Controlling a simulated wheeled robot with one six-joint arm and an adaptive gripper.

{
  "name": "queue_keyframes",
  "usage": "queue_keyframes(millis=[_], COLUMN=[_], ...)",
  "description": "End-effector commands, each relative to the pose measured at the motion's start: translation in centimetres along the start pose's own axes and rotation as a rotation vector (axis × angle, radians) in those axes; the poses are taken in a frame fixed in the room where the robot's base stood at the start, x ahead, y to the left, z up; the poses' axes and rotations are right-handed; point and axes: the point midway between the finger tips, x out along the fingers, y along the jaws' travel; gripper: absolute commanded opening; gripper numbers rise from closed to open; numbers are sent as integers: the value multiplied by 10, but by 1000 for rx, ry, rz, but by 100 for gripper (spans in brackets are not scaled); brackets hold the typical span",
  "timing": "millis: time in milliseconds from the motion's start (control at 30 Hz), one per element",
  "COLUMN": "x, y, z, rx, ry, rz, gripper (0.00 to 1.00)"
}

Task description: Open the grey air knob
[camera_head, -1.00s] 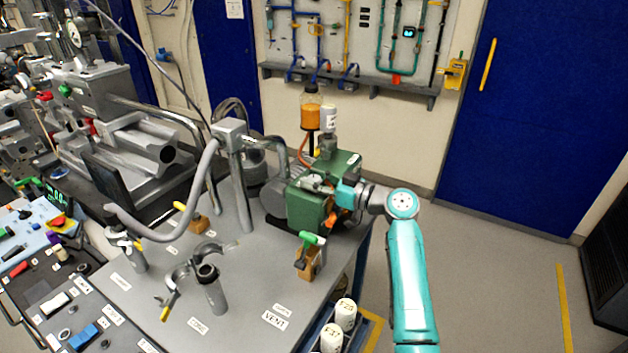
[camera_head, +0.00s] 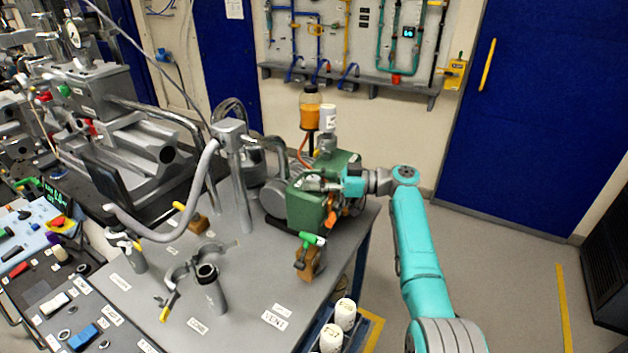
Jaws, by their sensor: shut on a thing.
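The green pump body (camera_head: 300,207) stands at the far right corner of the grey bench. My gripper (camera_head: 320,184) comes in from the right at the upper front of the pump, with its fingers pointing left. It is shut on a small grey part there, which I take to be the grey air knob. The fingers cover most of that part, so its shape and turn angle cannot be read. My teal wrist is just right of the pump, and orange parts (camera_head: 331,220) show below the gripper.
A green-handled valve (camera_head: 312,239) stands on the bench in front of the pump. An amber bottle (camera_head: 311,108) and a white-capped cylinder (camera_head: 328,119) rise behind the gripper. White canisters (camera_head: 345,313) stand low beside the bench. The floor right of my arm is clear.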

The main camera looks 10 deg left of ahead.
Motion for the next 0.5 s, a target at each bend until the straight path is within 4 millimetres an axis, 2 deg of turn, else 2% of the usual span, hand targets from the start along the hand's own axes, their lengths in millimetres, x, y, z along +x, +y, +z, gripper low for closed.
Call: queue_keyframes(millis=[367,400,500], x=[0,0,0], y=[0,0,0], z=[2,2,2], rx=[3,3,3], ry=[-2,-2,-2], rz=[-4,-4,-4], gripper=[3,41,64])
